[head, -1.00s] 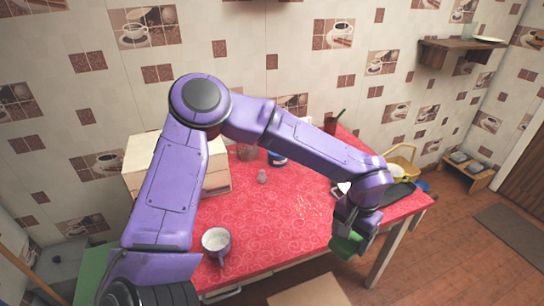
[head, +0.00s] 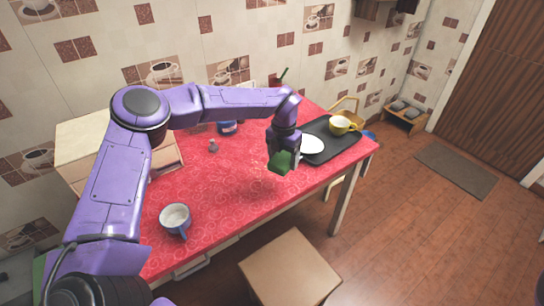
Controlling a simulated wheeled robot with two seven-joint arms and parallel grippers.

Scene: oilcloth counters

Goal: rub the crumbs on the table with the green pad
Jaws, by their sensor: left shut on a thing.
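The green pad (head: 281,163) is held in my left gripper (head: 282,153), which is shut on it. The pad is over the right part of the red table (head: 220,215), left of the black tray; whether it touches the cloth I cannot tell. A few pale crumbs (head: 257,166) show on the cloth just left of the pad. The pad and gripper may hide others. My right gripper is not in view.
A cup (head: 175,218) stands near the front edge. A small grey object (head: 213,146) and a blue container (head: 227,128) stand farther back.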

